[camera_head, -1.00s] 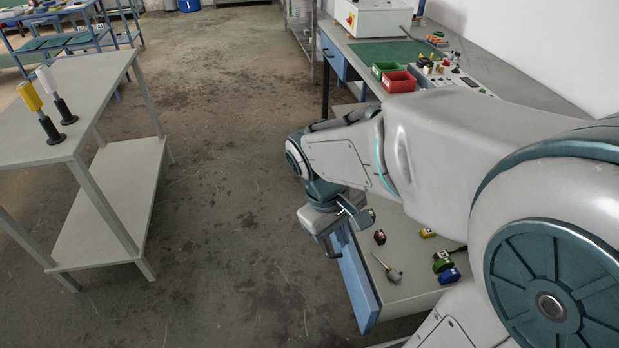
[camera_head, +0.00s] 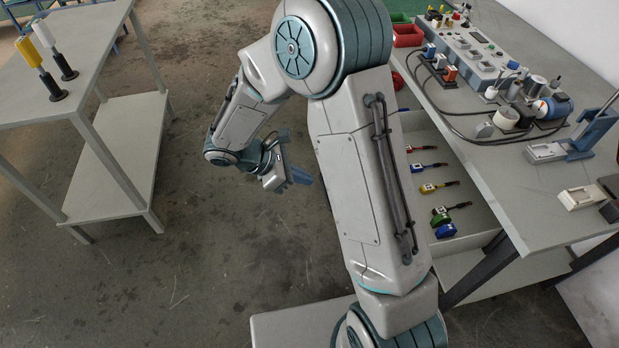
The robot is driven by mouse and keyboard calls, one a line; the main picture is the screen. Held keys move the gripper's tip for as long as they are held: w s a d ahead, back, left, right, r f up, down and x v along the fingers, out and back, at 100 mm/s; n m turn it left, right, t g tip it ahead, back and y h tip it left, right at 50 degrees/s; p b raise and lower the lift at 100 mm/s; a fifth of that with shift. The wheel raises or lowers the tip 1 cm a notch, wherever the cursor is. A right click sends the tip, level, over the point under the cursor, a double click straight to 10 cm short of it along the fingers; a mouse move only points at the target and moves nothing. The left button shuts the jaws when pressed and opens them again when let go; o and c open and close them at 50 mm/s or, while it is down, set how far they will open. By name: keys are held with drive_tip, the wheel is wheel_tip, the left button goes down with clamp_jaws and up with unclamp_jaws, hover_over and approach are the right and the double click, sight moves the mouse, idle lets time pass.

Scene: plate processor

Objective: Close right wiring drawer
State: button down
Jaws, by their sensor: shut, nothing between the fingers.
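The right wiring drawer (camera_head: 468,240) is open under the workbench at the right. My gripper (camera_head: 300,177) is to the left of the arm, in the air over the floor, on the drawer's front side. It is shut and empty. I see no contact with the drawer, but the arm covers the area between them.
The workbench (camera_head: 535,215) carries wired devices, a control panel (camera_head: 480,50) and a red bin (camera_head: 407,36). A grey two-shelf table (camera_head: 95,50) with a yellow and a white-handled tool stands at the left. The floor between table and arm is clear.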

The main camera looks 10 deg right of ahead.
drive_tip(key=x, duration=0.8)
drive_tip(key=shift+d+b, duration=0.1)
drive_tip(key=shift+b, duration=0.2)
